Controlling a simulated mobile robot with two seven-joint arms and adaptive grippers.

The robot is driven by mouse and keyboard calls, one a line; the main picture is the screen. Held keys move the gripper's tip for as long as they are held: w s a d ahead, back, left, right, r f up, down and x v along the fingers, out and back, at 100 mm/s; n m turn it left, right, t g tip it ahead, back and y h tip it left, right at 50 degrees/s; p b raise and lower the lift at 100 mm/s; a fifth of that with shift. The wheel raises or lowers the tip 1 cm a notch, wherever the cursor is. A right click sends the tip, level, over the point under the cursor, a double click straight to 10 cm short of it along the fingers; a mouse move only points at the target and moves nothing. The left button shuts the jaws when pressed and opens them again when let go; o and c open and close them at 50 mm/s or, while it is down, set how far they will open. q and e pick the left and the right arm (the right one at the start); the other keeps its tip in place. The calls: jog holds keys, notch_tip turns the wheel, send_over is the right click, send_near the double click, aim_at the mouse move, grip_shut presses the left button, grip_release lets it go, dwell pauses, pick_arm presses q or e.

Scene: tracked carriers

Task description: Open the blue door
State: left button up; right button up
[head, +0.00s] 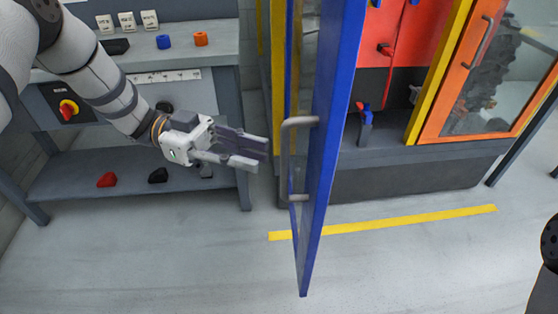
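The blue door (329,130) stands swung out from the machine and shows nearly edge-on in the middle of the head view. Its grey bar handle (287,160) is on the door's left face. My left gripper (262,154) is just left of the handle, its fingers pointing right at it. The fingers look a little apart with nothing seen between them. I cannot tell whether the fingertips touch the handle. My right gripper is out of view.
The machine's red interior (420,40) is exposed. An orange door (465,75) with its own handle is at the right. A grey workbench (190,45) with small parts stands left. The floor (390,275) in front is clear, with a yellow stripe (410,219).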

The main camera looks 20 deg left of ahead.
pick_arm(q)
jog(key=a, duration=0.5)
jog(key=shift+w+a, duration=0.1)
jog(key=shift+a, duration=0.15)
